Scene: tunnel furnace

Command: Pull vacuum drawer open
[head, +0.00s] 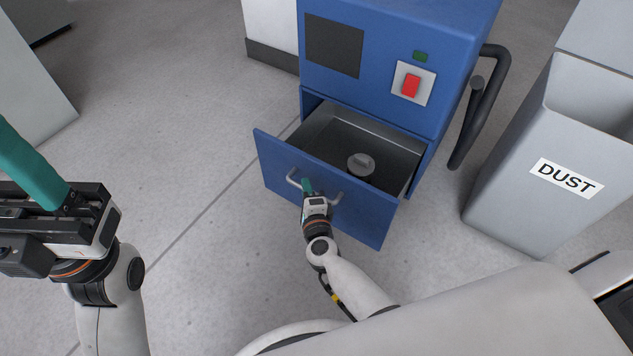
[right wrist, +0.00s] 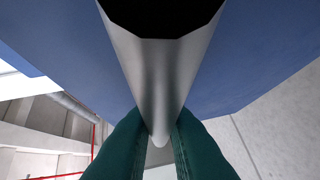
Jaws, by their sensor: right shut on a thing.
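The blue vacuum drawer (head: 275,160) is pulled out of the lower part of the blue vacuum cabinet (head: 385,65). Its grey inside shows, with a round grey cap (head: 361,165) in it. My right gripper (head: 308,187) is at the metal handle (head: 334,198) on the drawer front. In the right wrist view, its teal fingers (right wrist: 159,130) are shut on the handle bar (right wrist: 158,75), one on each side. My left gripper (head: 30,170) is at the left edge, away from the drawer, and I cannot tell whether its teal fingers are apart.
A grey bin labelled DUST (head: 520,160) stands to the right of the cabinet. A black curved pipe (head: 485,105) runs down the cabinet's right side. A red switch (head: 411,86) is on the cabinet front. The floor (head: 200,150) left of the drawer is clear.

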